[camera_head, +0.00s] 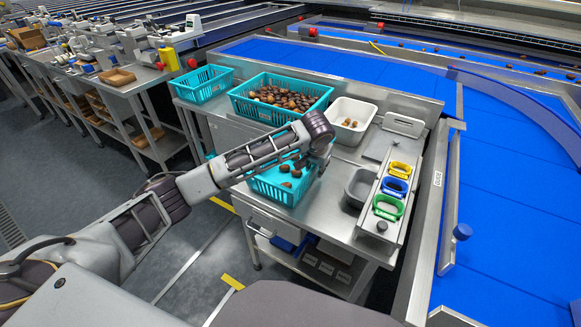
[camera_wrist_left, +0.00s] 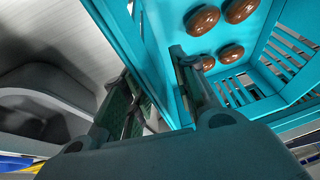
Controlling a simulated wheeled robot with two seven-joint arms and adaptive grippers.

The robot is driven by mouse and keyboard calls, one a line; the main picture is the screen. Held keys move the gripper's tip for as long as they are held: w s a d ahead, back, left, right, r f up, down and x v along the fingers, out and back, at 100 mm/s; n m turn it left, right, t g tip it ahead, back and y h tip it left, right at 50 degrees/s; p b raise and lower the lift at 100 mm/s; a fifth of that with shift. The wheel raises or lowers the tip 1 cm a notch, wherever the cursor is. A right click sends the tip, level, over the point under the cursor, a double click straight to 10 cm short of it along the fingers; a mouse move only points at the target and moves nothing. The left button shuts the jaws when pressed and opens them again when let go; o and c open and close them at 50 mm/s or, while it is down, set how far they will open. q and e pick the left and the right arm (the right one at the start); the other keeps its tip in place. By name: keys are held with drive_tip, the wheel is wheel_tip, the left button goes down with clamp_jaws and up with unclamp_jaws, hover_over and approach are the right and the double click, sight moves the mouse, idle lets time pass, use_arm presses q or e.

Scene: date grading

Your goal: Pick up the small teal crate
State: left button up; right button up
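The small teal crate (camera_head: 283,193) stands at the front of the steel table, with a few brown dates in it. My left arm crosses in front of it and hides part of it. My left gripper (camera_head: 318,158) is at the crate's right side. In the left wrist view the gripper (camera_wrist_left: 155,92) straddles a wall of the teal crate (camera_wrist_left: 158,35). One finger is inside the crate near the dates and the other is outside. The fingers are apart, and I see no clear grip on the wall. My right gripper is not in view.
A large teal crate full of dates (camera_head: 247,106), an empty teal crate (camera_head: 204,91) and a white tub (camera_head: 357,107) stand behind. A grey bowl (camera_head: 357,190) and yellow, blue and green rings (camera_head: 388,207) are to the right. A blue conveyor (camera_head: 510,200) runs beyond.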

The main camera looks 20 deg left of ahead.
use_arm(q)
drive_tip(key=x, duration=0.2)
drive_tip(key=shift+w+f, duration=0.1)
drive_tip(key=shift+f, duration=0.3)
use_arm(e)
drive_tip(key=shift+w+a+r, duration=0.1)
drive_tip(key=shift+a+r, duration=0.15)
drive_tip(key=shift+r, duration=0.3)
use_arm(q)
clamp_jaws()
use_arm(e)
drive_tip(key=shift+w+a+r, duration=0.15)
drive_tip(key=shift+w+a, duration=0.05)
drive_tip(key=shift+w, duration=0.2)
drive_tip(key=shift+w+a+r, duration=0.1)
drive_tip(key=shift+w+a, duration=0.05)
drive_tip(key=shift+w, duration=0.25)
